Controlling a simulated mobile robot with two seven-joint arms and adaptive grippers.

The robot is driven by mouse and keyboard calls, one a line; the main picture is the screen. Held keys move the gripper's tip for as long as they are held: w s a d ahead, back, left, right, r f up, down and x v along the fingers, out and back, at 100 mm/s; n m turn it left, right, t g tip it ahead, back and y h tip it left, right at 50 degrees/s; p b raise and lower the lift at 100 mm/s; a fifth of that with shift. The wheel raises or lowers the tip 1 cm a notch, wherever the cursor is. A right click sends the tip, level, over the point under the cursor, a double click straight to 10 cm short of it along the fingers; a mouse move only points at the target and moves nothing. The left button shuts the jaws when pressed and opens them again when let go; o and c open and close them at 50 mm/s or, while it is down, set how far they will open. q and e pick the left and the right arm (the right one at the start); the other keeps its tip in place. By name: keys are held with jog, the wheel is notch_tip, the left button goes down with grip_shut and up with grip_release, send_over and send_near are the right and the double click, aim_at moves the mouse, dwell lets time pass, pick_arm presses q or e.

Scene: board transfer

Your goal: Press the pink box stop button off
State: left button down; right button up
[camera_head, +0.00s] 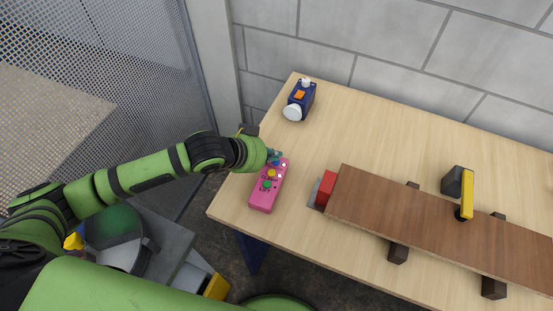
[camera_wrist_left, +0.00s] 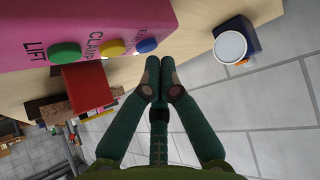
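The pink box (camera_head: 262,200) lies on the left part of the wooden table. In the left wrist view the pink box (camera_wrist_left: 105,22) shows a green button (camera_wrist_left: 65,51) by the word LIFT, a yellow button (camera_wrist_left: 112,47) by CLAMP, and a blue button (camera_wrist_left: 146,45) whose label I cannot read fully. My left gripper (camera_head: 275,157) is at the far end of the box, over the blue button's end. In the left wrist view its fingertips (camera_wrist_left: 160,64) are together and empty, close beside the blue button. I cannot tell whether they touch it. My right gripper is not in view.
A dark blue device (camera_head: 301,98) with a white round face stands at the table's back left. A red block (camera_head: 326,188) sits by the end of a long brown board (camera_head: 440,225) on dark supports. A yellow-handled clamp (camera_head: 467,192) stands on the board. A mesh fence (camera_head: 130,60) is at left.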

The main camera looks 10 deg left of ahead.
pick_arm(q)
jog(key=shift+f, duration=0.35)
dwell(0.5)
jog(key=shift+r, duration=0.1)
jog(key=shift+r+p, duration=0.75)
jog(key=shift+p, duration=0.35)
notch_tip(320, 180, up, 6)
jog(key=p, duration=0.6)
